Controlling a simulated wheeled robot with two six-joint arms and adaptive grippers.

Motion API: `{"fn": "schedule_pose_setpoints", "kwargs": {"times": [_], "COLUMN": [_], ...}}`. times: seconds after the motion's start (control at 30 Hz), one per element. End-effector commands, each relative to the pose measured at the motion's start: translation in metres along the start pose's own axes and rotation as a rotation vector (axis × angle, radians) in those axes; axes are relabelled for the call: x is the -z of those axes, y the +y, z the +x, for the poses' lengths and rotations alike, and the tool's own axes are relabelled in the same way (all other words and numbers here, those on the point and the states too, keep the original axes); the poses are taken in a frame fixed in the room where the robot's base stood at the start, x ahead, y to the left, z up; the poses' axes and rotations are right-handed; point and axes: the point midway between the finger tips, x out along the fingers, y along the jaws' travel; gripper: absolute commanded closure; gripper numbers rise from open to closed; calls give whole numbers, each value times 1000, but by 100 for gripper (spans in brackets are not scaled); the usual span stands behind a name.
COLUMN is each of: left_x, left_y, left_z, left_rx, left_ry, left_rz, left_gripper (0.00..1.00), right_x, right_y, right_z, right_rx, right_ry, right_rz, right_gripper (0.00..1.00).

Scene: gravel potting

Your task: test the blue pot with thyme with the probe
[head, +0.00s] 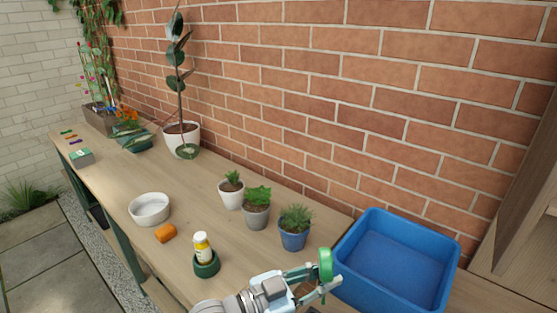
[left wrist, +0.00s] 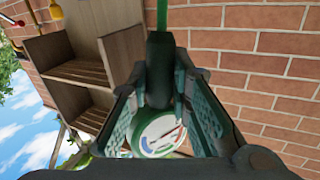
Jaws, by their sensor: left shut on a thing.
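The blue pot (head: 294,240) with bushy green thyme (head: 296,217) stands upright on the bench, at the right end of a row of small pots. My left gripper (head: 322,283) is shut on the probe (head: 325,264), whose green round head shows between the fingers. The gripper and probe are to the right of and nearer than the blue pot, apart from it. In the left wrist view the probe's round dial (left wrist: 158,132) shows between the fingers, with a green part at the top. The probe's tip is not clearly seen. My right gripper is not in view.
A grey pot (head: 256,217) and a white pot (head: 231,196) with plants stand left of the blue pot. A blue tub (head: 372,222) is to its right. The brick wall is behind.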

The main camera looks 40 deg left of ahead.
Motion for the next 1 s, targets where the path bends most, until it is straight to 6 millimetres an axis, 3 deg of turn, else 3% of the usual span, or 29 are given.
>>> {"fn": "schedule_pose_setpoints", "kwargs": {"times": [0.03,0.17,0.3,0.4,0.5,0.67,1.0], "left_x": [9,16,34,50,62,65,26], "left_y": [-18,-87,-172,-221,-253,-272,-268], "left_z": [9,34,54,61,64,64,65], "left_rx": [46,236,496,671,799,889,889], "left_ry": [-11,-61,-119,-151,-170,-185,-185], "left_rz": [-8,-45,-108,-156,-192,-217,-216], "left_gripper": [100,100,100,100,100,100,100], "right_x": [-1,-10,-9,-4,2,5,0], "right_y": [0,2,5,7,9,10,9], "right_z": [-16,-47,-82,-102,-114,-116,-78], "right_rx": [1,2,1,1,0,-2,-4], "right_ry": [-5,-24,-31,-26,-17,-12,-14], "right_rz": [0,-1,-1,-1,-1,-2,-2], "right_gripper": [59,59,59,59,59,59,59]}}
